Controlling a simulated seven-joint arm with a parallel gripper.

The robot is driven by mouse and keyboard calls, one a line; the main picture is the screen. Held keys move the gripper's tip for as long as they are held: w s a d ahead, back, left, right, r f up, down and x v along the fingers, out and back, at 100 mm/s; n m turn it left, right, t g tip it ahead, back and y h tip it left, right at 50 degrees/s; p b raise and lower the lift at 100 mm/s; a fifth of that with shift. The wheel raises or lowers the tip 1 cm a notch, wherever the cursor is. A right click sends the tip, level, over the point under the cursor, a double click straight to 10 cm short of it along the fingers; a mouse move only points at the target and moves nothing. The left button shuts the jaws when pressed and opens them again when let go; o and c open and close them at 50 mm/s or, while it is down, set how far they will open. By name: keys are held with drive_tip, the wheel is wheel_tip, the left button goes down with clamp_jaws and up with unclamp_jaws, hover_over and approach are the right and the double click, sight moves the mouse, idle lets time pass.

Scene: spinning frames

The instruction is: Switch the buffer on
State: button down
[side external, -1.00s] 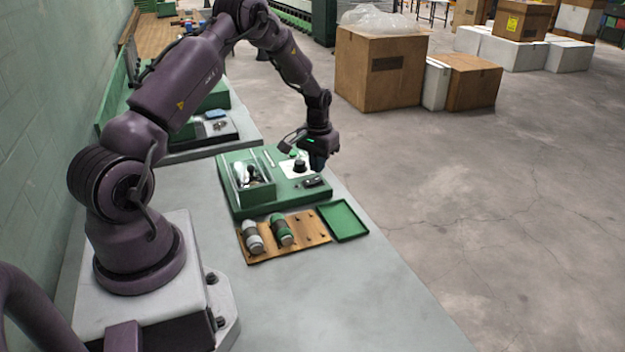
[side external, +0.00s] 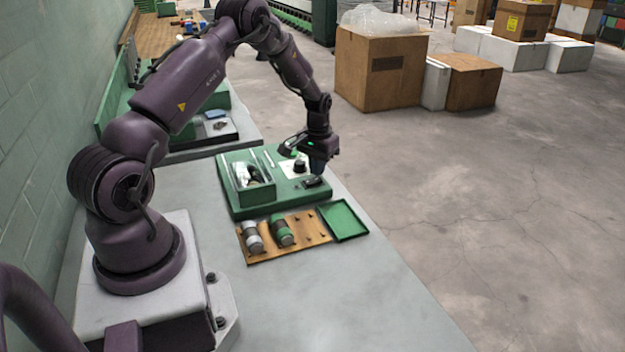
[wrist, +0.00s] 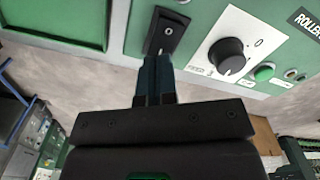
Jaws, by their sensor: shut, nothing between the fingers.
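The buffer is a green machine (side external: 236,203) on the bench, with a controls panel on its right side. A black rocker switch (wrist: 167,33) with a white "O" mark shows at the top of the wrist view; it is also a small dark block in the side view (side external: 313,183). My gripper (wrist: 158,58) is shut and empty. Its fingertips overlap the lower end of the switch in the wrist view; I cannot tell if they touch it. In the side view my gripper (side external: 318,172) is just above the switch.
A wooden rack with rollers (side external: 309,237) and an empty green tray (side external: 343,221) lie in front of the buffer.

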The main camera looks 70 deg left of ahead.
drive_tip(key=shift+f, duration=0.85)
idle(0.3)
drive_tip(key=shift+r, duration=3.55)
drive_tip(key=shift+s+d+f+g, duration=0.15)
drive_tip(key=shift+s+d+f, duration=0.1)
drive_tip(key=shift+s+d, duration=0.25)
drive_tip(key=shift+s+d+f+g, duration=0.2)
drive_tip(key=shift+s+d, duration=0.1)
drive_tip(key=shift+s, duration=0.3)
drive_tip(key=s+d+r+m+t, duration=0.3)
drive_tip(key=s+d+r, duration=0.5)
drive_tip(key=d+r, duration=0.4)
drive_tip(key=s+d+r+m+t, duration=0.3)
drive_tip(key=s+d+r, duration=0.6)
drive_tip(key=d+r, duration=0.4)
drive_tip(key=shift+s+d, duration=0.2)
drive_tip(key=shift+d, duration=0.4)
